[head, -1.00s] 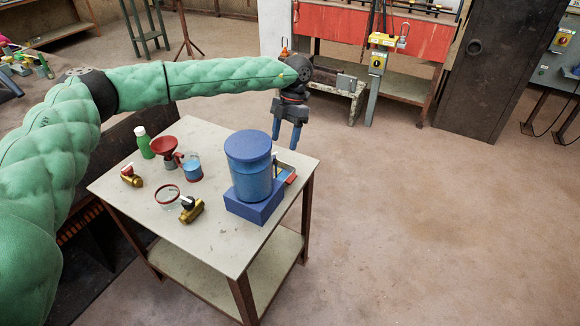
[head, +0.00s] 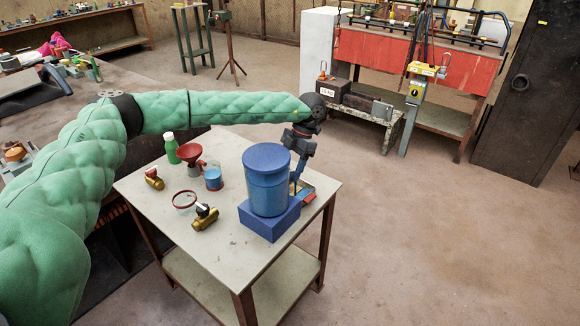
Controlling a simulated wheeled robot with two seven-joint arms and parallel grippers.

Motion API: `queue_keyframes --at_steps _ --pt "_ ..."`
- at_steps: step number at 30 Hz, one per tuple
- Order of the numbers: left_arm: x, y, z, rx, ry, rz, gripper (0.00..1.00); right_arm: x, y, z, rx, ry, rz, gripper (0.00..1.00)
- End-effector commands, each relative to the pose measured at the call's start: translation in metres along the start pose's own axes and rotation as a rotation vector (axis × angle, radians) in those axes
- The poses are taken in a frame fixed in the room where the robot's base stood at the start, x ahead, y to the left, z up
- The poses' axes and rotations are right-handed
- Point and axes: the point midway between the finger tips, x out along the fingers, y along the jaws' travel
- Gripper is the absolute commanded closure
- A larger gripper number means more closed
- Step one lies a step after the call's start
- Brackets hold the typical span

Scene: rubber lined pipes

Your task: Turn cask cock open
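A blue cask (head: 267,182) stands upright on a blue block (head: 269,219) near the right side of a small table (head: 180,189). The cask's cock does not show; the side of the cask facing away from me is hidden. My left gripper (head: 295,183) points down just behind and to the right of the cask. Its fingers are partly hidden by the cask, so I cannot tell whether they are open or touching anything. My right gripper is not in view.
On the table stand a green bottle (head: 171,148), a red funnel (head: 189,154), a blue-filled cup (head: 213,178), a red ring (head: 184,199) and two brass valves (head: 204,219) (head: 154,179). A red-fronted bench (head: 400,60) is behind. The floor (head: 430,240) at right is clear.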

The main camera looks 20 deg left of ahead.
Motion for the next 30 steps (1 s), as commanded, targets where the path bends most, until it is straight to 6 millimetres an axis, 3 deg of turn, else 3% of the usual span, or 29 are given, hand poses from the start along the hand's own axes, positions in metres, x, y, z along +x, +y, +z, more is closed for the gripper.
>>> queue_keyframes --at_steps 13,20,30 --pt "0.011 0.000 0.000 0.000 -0.002 0.000 0.40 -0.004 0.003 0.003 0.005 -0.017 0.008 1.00" --pt "0.011 0.000 0.000 0.000 -0.001 0.000 0.84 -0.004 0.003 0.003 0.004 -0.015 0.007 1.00" --pt "0.013 0.001 0.001 -0.129 -0.002 -0.054 0.84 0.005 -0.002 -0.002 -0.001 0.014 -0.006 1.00"
